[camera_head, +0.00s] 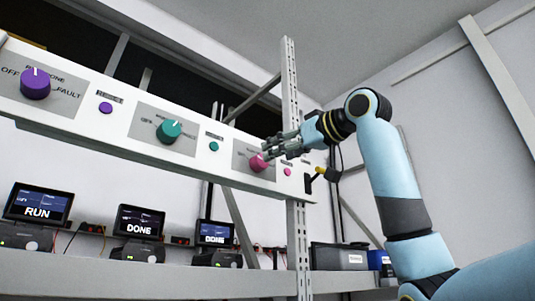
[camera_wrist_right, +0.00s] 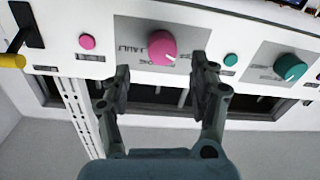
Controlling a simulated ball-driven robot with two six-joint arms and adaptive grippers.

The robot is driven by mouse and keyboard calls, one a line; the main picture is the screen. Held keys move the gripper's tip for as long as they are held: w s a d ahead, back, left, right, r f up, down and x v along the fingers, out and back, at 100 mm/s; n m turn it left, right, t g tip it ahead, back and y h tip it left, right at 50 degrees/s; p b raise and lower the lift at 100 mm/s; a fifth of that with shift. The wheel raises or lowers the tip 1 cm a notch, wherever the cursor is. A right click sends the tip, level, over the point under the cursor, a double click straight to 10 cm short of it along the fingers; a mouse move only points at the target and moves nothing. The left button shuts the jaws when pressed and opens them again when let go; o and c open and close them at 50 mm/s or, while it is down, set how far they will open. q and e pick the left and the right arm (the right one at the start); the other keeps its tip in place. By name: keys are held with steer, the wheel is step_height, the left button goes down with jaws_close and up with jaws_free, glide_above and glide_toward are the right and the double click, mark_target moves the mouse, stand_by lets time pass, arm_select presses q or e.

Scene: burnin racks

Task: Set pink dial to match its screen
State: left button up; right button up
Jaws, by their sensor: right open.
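The pink dial (camera_head: 258,162) is on the white panel, the rightmost of the large dials. My left gripper is out of view.
A purple dial (camera_head: 35,84) and a teal dial (camera_head: 169,132) sit further left on the panel. Small pink (camera_head: 287,172) and teal (camera_head: 214,146) buttons flank the pink dial. A yellow-tipped lever (camera_head: 318,175) sticks out at the panel's right end, by a metal post (camera_head: 291,90).

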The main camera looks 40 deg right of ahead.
mark_target(259, 163)
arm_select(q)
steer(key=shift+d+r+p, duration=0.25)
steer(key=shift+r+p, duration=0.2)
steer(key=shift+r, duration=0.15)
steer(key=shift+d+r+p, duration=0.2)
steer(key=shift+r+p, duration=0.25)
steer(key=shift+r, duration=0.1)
arm_select(e)
steer(key=w, duration=0.5)
steer(key=shift+a, duration=0.4)
steer(key=shift+s, duration=0.1)
steer(key=shift+a+r, duration=0.1)
steer(key=shift+c, duration=1.3)
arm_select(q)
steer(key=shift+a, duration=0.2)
arm_select(e)
steer(key=c, duration=0.9)
